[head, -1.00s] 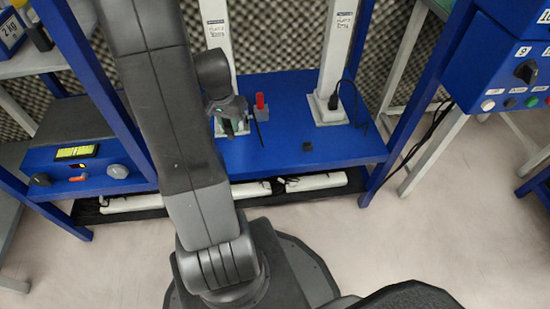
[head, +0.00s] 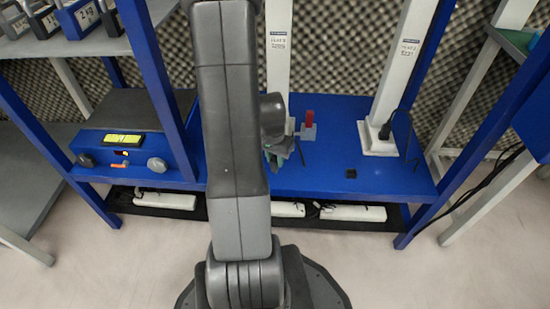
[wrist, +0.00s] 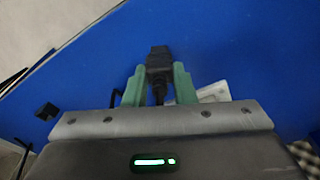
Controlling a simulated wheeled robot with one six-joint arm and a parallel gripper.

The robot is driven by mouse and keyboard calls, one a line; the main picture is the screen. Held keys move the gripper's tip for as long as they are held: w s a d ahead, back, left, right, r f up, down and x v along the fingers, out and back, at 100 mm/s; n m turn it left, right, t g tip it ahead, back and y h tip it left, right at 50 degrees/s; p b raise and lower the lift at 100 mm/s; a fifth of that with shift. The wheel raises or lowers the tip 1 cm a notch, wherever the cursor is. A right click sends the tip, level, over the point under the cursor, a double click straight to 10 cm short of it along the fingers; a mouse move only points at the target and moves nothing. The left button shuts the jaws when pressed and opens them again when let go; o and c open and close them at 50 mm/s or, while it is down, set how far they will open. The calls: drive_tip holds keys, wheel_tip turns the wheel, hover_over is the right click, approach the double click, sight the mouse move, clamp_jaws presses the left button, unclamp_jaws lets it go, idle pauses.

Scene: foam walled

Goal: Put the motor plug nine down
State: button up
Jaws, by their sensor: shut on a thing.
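A black motor plug (wrist: 158,62) sits between the green fingers of my gripper (wrist: 157,85) in the wrist view, its cable running back toward the gripper body. The gripper is shut on it, over the blue bench surface (wrist: 230,45). The plug cannot be made out there. Whether the plug touches the surface cannot be told.
A red-topped grey block (head: 308,128) stands just right of the gripper. Two white posts (head: 279,50) (head: 398,60) rise from the bench. A small black piece (head: 351,173) lies near the front edge. A blue control box (head: 130,150) is at left. The shelf's front right is mostly clear.

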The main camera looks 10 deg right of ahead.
drive_tip(key=o, duration=1)
drive_tip(key=shift+f, duration=0.1)
wheel_tip(320, 180, up, 12)
drive_tip(key=s+p, duration=0.1)
drive_tip(key=p, duration=0.4)
drive_tip(key=shift+a, duration=0.45)
